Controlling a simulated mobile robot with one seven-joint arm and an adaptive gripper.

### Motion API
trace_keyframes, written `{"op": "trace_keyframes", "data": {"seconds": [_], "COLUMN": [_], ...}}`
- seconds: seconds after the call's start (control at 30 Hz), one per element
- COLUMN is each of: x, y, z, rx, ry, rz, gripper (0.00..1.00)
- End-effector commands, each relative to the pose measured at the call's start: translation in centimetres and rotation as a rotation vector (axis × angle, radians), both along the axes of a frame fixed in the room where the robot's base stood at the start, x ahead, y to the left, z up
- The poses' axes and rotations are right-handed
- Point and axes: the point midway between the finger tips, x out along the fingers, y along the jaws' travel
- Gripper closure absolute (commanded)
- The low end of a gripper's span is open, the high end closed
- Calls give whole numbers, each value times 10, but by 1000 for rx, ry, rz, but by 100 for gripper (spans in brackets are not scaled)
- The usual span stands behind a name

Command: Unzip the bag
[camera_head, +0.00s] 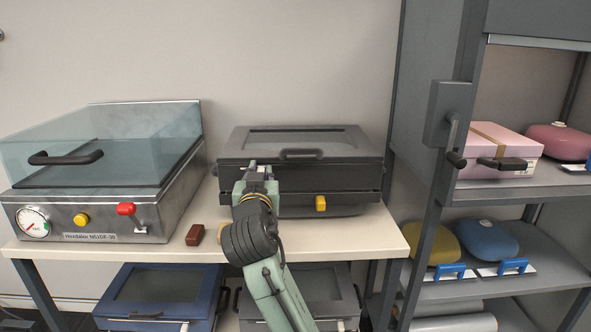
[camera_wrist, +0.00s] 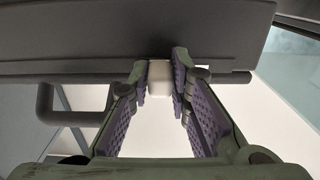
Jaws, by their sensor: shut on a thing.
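The bag (camera_head: 342,174) is a dark grey boxy case with a paler panel on top and a handle. It rests on the table, and its lid looks down. My gripper (camera_head: 256,170) is at the left part of its front side. In the wrist view the bag (camera_wrist: 180,38) fills the top. There my gripper (camera_wrist: 161,82) is shut on a small white tab (camera_wrist: 160,73) at the bag's edge, seemingly the zip pull. The bag's handle (camera_wrist: 75,111) shows to the left. My arm hides the bag's front left part in the head view.
A yellow piece (camera_head: 320,203) is on the bag's front. A steel machine (camera_head: 115,205) with a clear lid stands left, a small brown block (camera_head: 195,235) beside it. A grey rack (camera_head: 545,178) stands right. More cases (camera_head: 160,290) are below the table top (camera_head: 375,243).

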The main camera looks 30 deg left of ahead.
Motion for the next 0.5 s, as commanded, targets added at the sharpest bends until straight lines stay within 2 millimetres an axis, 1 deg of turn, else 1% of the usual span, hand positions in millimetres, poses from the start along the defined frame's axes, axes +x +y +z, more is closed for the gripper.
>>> {"op": "trace_keyframes", "data": {"seconds": [0.03, 0.2, 0.3, 0.5], "x": [-6, -17, -21, -23], "y": [9, 26, 31, 34], "z": [1, 1, 1, 1], "rx": [0, 0, 1, 1], "ry": [0, 0, -1, -1], "rz": [3, -1, -4, -3], "gripper": [100, 100, 100, 100]}}
